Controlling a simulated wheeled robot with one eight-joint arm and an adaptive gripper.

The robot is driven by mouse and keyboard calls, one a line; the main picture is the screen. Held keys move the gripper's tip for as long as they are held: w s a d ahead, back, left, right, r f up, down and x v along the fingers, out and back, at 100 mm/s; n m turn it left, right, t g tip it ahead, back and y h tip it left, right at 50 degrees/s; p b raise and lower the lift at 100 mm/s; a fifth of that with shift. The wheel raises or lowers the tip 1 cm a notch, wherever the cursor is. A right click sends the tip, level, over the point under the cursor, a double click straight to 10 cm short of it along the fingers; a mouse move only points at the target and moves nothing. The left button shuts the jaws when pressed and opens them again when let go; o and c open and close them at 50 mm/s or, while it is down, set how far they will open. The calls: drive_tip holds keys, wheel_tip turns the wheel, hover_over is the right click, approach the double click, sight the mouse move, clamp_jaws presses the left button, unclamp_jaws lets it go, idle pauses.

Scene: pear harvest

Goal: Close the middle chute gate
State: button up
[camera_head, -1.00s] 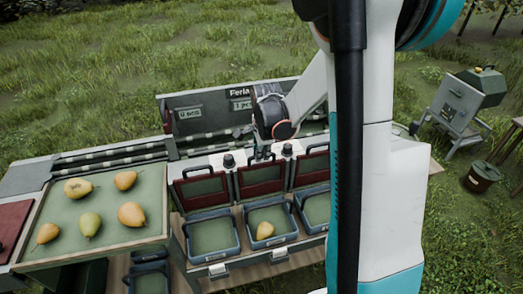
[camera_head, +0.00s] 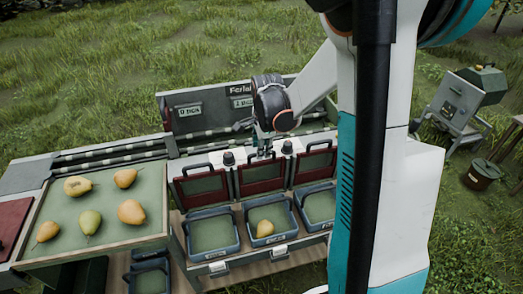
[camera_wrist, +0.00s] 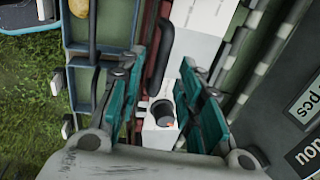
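The middle chute gate (camera_head: 262,177) is a panel with a dark red frame and a black handle, standing behind the middle blue tray (camera_head: 286,229). In the wrist view its red edge (camera_wrist: 151,75) and the black handle (camera_wrist: 163,50) show lengthwise. My gripper (camera_head: 264,150) is just above and behind this gate's top. Its teal fingers stand apart in the wrist view (camera_wrist: 163,75), open and empty. A white block with a dark round knob (camera_wrist: 162,112) shows between them. I cannot tell whether a finger touches the handle.
The left gate (camera_head: 203,188) and right gate (camera_head: 315,166) flank it closely, with dark knobs between. A pear (camera_head: 265,228) lies in the middle tray. A sorting tray (camera_head: 110,246) with several pears stands left. A display board (camera_head: 175,112) rises behind.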

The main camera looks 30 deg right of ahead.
wheel_tip(320, 180, up, 9)
drive_tip(key=s, duration=0.1)
drive_tip(key=shift+s+a+r, duration=0.2)
drive_tip(key=shift+s+a, duration=0.05)
drive_tip(key=shift+s, duration=0.15)
